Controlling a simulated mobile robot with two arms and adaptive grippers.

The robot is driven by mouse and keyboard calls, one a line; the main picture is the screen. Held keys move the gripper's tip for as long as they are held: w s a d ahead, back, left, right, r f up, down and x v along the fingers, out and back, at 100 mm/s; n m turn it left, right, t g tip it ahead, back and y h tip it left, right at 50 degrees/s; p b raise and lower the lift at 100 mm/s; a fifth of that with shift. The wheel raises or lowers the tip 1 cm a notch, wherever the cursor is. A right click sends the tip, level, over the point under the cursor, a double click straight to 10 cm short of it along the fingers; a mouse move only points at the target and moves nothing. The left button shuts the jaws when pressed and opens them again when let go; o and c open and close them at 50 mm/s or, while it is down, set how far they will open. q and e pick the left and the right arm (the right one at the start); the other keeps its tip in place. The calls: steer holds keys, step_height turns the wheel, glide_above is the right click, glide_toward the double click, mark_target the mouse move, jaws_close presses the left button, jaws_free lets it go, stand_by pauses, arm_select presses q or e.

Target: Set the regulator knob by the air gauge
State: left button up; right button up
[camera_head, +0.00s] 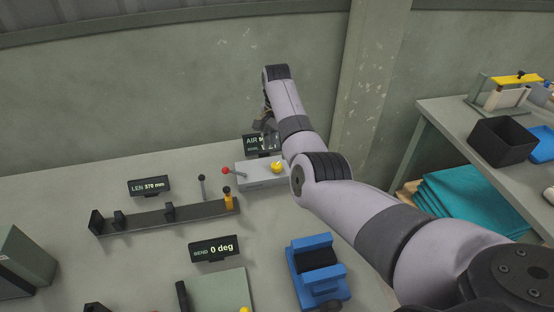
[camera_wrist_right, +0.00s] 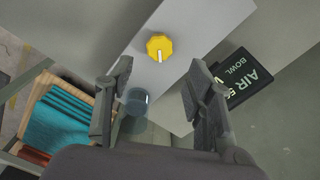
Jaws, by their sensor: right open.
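The yellow regulator knob (camera_head: 277,167) sits on top of a light grey block (camera_head: 257,179) at the back of the bench. In the right wrist view the knob (camera_wrist_right: 160,46) shows a white mark and lies beyond the fingertips, apart from both fingers. The dark air gauge display (camera_head: 252,143) stands behind the block, partly hidden by my right gripper and arm; it also shows in the wrist view (camera_wrist_right: 247,78), its number partly covered. My right gripper (camera_wrist_right: 156,70) is open and empty. In the head view it (camera_head: 266,122) hangs above the gauge. My left gripper is not in view.
A red-tipped lever (camera_head: 226,171) stands left of the knob. A glassy cylinder (camera_wrist_right: 136,102) shows between the fingers in the wrist view. A length rail (camera_head: 150,218), a bend display (camera_head: 215,248) and a blue fixture (camera_head: 318,270) stand nearer. A side table (camera_head: 445,112) is at right.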

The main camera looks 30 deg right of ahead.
mark_target(278, 164)
step_height(278, 164, down, 4)
steer(key=shift+s+r, duration=0.15)
steer(key=shift+r, duration=0.1)
step_height(278, 164, down, 2)
steer(key=shift+f, duration=0.7)
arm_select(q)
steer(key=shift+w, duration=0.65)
arm_select(e)
steer(key=shift+c, duration=0.5)
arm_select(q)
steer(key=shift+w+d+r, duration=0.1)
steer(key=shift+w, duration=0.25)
arm_select(e)
steer(key=c, duration=1.1)
